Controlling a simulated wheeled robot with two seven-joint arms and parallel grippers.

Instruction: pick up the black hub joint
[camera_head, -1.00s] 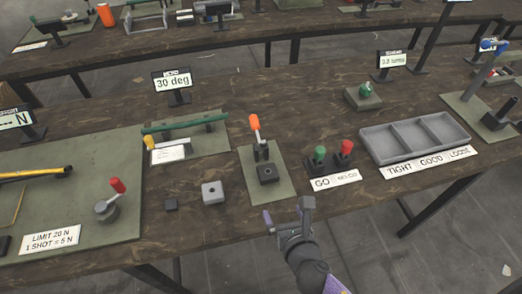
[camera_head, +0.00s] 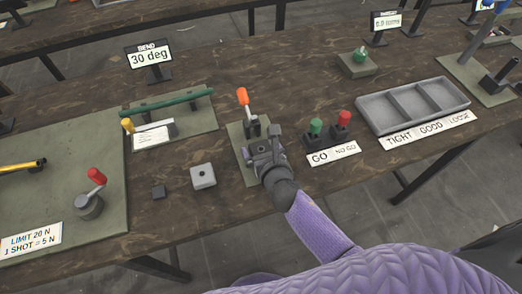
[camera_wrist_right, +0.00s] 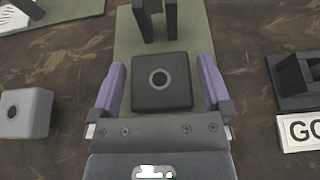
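The black hub joint (camera_wrist_right: 147,97), a dark square block with a round ringed hole on top, sits on the green mat of the press in the right wrist view. My right gripper (camera_wrist_right: 161,84) is open, with one purple finger on each side of the block and a gap on both sides. I cannot tell how far the fingers are above it. In the head view my right gripper (camera_head: 262,147) covers the block, which is hidden there. My left gripper is not in view.
The press's orange-handled lever (camera_head: 243,98) stands just behind. GO and NO GO buttons (camera_head: 316,127) are close on the right, before a grey three-part tray (camera_head: 365,113).

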